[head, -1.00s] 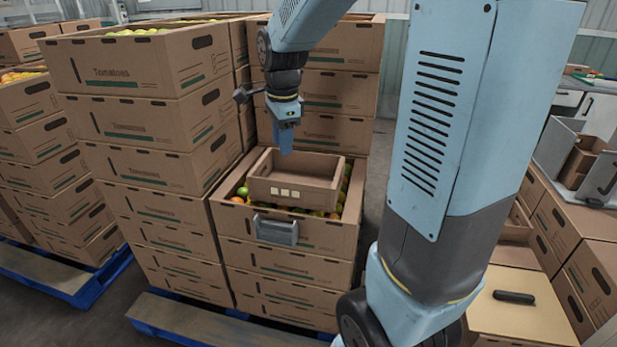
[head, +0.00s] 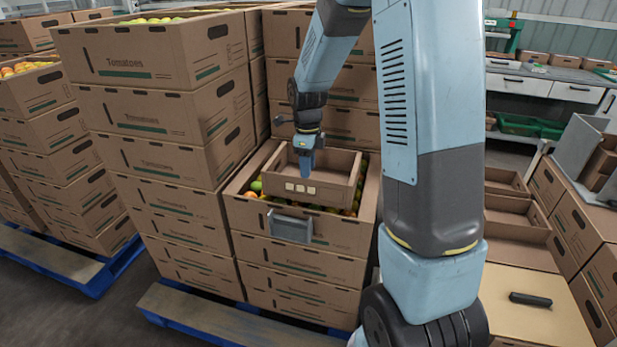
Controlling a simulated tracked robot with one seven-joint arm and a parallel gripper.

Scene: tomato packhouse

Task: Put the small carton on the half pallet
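Another such pallet (head: 60,262) stands at the left. I cannot tell which is the half pallet.
Tall carton stacks (head: 150,115) rise close to the left of and behind my gripper. A grey bracket (head: 290,227) hangs on the middle stack's front. At the right are open cartons (head: 515,210) and a flat tan top (head: 525,305) with a black handle.

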